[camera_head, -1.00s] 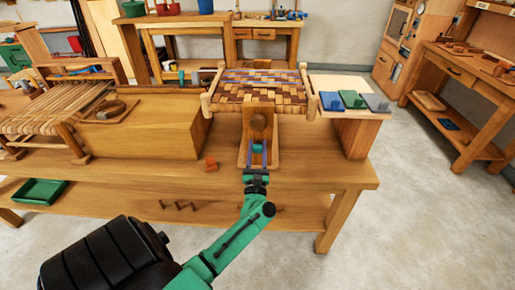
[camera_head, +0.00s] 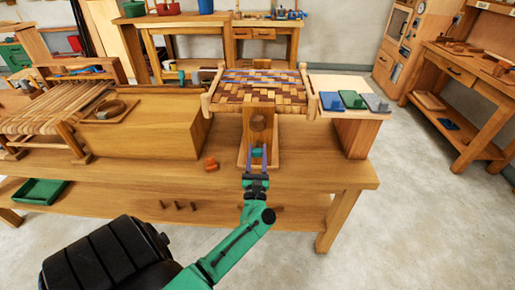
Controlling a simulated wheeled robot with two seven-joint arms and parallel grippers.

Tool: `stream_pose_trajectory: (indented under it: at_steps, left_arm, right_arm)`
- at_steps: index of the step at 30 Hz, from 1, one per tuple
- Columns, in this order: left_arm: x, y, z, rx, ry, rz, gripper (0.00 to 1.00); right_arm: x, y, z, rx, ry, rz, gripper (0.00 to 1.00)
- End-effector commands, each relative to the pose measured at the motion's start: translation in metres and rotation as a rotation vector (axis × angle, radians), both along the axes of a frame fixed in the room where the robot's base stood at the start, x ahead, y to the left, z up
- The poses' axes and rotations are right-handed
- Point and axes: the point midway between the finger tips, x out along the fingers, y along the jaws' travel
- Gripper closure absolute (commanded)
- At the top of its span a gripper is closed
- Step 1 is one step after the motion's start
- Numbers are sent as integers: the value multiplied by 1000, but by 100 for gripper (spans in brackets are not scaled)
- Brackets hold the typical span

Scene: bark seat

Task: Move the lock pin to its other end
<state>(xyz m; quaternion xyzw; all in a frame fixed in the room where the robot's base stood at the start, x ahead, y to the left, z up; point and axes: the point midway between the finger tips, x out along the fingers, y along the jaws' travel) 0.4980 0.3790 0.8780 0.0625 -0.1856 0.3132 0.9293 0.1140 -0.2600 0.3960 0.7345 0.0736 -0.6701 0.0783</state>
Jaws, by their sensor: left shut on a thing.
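A wooden fixture (camera_head: 244,159) stands at the front of the workbench, below the woven seat (camera_head: 262,87). It has an upright part with a round brown knob (camera_head: 258,123). A small green piece (camera_head: 257,152), which may be the lock pin, sits low in front of the upright. My left gripper (camera_head: 257,154) reaches in from below, with its purple fingers on either side of the green piece and shut on it. The fingers hide part of the fixture. My right gripper is not in view.
The workbench (camera_head: 310,172) has clear room right of the fixture. A small orange block (camera_head: 211,163) lies to the left. Blue, green and grey blocks (camera_head: 353,100) sit on a ledge at right. A large wooden box (camera_head: 150,125) stands at left.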

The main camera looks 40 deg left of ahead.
Motion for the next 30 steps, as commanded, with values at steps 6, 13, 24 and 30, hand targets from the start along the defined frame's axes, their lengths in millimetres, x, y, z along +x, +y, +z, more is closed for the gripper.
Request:
stream_pose_trajectory:
  at_steps: [6, 13, 24, 30]
  left_arm:
    - [-7, -6, -2, -2, 5, -1, 100]
    - [-7, -6, -2, -3, 6, -1, 28]
    - [-12, -9, -6, -2, 5, -1, 28]
    - [-43, -32, -25, -3, 7, -1, 28]
  right_arm:
    - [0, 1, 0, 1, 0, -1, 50]
    - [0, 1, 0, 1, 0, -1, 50]
    - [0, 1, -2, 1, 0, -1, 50]
    - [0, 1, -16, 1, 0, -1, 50]
